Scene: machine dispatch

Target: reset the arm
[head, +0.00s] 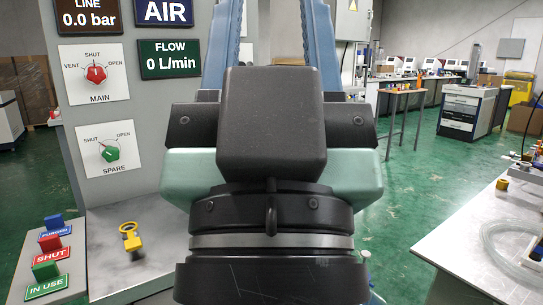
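My own arm (272,190) fills the middle of the head view. Its dark and pale green links rise close to the camera and cover much of the scene. My gripper's fingers are not visible, so what it holds, if anything, is hidden.
On the left stands a grey panel with a red MAIN valve (95,74) pointing to SHUT and a green SPARE valve (109,153). Below are tagged blocks (50,250) and a yellow-handled part (130,238). A bench (470,250) with clear tubing stands right. Green floor (420,190) lies between.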

